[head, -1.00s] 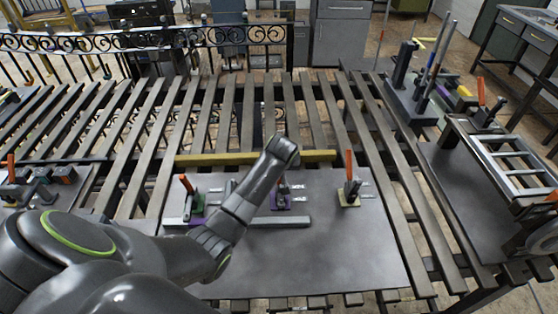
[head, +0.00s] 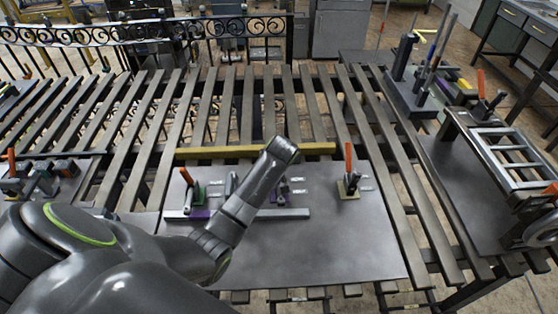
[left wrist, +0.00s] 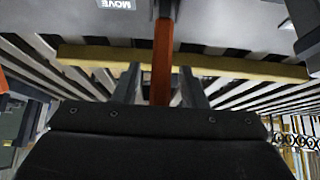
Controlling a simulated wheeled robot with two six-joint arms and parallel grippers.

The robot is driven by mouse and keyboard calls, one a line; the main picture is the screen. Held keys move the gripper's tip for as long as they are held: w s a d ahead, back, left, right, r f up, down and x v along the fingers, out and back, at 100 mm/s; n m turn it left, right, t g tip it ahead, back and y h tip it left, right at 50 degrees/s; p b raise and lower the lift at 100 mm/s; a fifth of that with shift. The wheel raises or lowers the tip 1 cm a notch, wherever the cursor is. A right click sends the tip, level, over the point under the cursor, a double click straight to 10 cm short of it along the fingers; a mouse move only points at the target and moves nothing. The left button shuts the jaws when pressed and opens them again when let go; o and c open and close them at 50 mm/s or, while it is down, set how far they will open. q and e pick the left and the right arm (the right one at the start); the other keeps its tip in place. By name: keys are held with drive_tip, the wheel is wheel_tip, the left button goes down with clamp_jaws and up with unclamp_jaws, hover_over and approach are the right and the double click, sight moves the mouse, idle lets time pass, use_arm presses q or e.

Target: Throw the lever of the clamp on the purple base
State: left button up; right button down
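An orange lever (left wrist: 162,60) shows in the left wrist view. My left gripper (left wrist: 160,82) has its two fingers on either side of this lever, with gaps visible, so it looks open around it. In the head view the left gripper's fingers are hidden behind my arm. My right gripper is in neither view.
A rack with upright rods (head: 415,95) and a ladder-like frame (head: 507,155) are on the right.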

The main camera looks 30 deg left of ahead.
use_arm(q)
drive_tip(key=shift+s+d, duration=0.1)
drive_tip(key=b+v, duration=0.2)
drive_tip(key=v, duration=1.5)
drive_tip(key=shift+r, duration=0.2)
drive_tip(key=shift+c, duration=0.2)
